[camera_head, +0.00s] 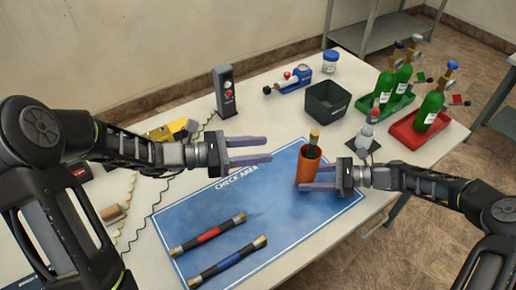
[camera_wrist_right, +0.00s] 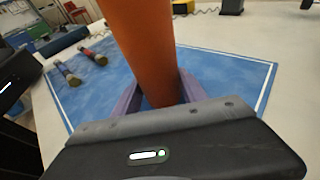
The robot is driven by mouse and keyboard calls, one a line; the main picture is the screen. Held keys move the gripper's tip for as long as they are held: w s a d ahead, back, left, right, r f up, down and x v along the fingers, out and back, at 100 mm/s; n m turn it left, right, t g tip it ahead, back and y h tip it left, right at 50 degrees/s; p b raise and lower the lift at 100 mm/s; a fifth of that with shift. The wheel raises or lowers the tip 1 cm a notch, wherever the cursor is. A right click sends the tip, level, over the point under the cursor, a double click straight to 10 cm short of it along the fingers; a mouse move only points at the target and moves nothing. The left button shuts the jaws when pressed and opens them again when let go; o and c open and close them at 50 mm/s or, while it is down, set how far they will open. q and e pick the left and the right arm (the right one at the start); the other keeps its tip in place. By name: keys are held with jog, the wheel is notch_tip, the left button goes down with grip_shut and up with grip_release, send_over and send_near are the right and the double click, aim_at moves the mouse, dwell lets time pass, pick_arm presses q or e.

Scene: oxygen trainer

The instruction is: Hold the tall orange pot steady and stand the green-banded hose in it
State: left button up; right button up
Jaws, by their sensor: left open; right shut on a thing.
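The tall orange pot (camera_head: 308,171) stands on the right part of the blue check-area mat (camera_head: 250,203). My right gripper (camera_head: 305,180) is shut around the lower part of the pot. In the right wrist view the orange pot (camera_wrist_right: 147,50) rises between the purple fingers (camera_wrist_right: 158,98). A dark hose with a brass end (camera_head: 314,138) stands in the pot, its top above the rim. Its lower part is hidden inside, and its band colour is hard to make out. My left gripper (camera_head: 268,150) is open and empty, left of the pot and apart from the hose.
A red-banded hose (camera_head: 207,234) and a blue-banded hose (camera_head: 228,263) lie on the mat's front left. The mat's middle is clear.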

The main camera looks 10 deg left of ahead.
dwell(0.4)
jog(key=o, duration=1)
jog(key=shift+o, duration=0.2)
jog(key=shift+d, duration=0.1)
jog(key=v, duration=1.1)
jog(key=shift+d+r, duration=0.1)
jog(key=shift+d, duration=0.15)
jog(key=shift+d+r, duration=0.1)
jog(key=shift+d, duration=0.05)
